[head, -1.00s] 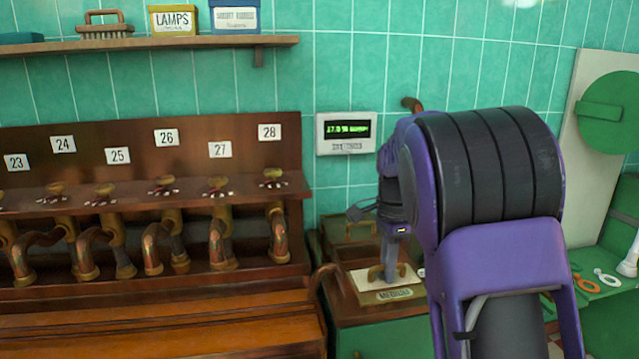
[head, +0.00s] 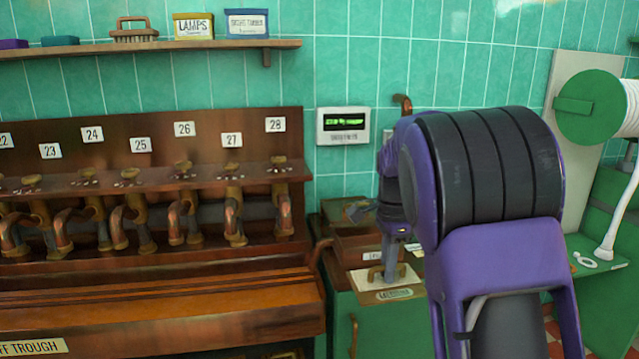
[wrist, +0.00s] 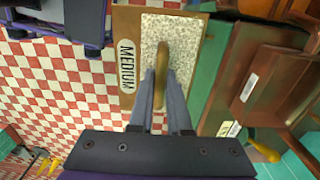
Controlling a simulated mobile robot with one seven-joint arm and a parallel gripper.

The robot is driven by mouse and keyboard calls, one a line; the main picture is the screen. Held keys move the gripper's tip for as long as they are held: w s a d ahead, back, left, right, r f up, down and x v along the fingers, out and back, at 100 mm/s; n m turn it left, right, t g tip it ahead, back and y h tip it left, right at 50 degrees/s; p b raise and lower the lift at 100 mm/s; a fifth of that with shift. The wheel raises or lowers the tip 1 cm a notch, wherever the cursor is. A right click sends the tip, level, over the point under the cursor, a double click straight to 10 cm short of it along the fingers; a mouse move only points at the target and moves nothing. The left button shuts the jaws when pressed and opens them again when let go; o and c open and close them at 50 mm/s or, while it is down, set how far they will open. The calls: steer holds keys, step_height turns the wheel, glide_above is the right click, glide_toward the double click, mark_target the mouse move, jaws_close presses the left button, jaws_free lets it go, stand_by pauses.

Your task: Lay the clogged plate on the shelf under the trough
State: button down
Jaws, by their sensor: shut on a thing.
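My gripper (head: 389,268) is shut on the handle of a plate (head: 365,281) with a label on its front edge. In the wrist view the plate (wrist: 185,30) is light and densely speckled, with a brown border and the label "MEDIUM" on its left. The fingers (wrist: 163,78) are on the long brown handle. The plate looks level and held in the air, in front of the drawers and partly over the floor. The trough (head: 160,325) is the long brown wooden one at the left, its label ending "TROUGH". The shelf under it is not clearly visible.
Wooden drawers (head: 368,248) on a green cabinet (head: 385,335) stand just behind the plate. Copper spouts (head: 235,215) line the numbered rack above the trough. A green bench (head: 600,270) and a spool (head: 590,105) are at the right. Checked floor (wrist: 60,100) is open beside the plate.

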steer(key=s+f+n+p, duration=0.3)
steer(key=s+f+n, duration=0.6)
steer(key=f+n, duration=0.5)
steer(key=shift+s+f+n, duration=0.25)
steer(key=shift+s+n, duration=0.15)
steer(key=shift+n, duration=0.5)
steer(key=shift+f, duration=0.1)
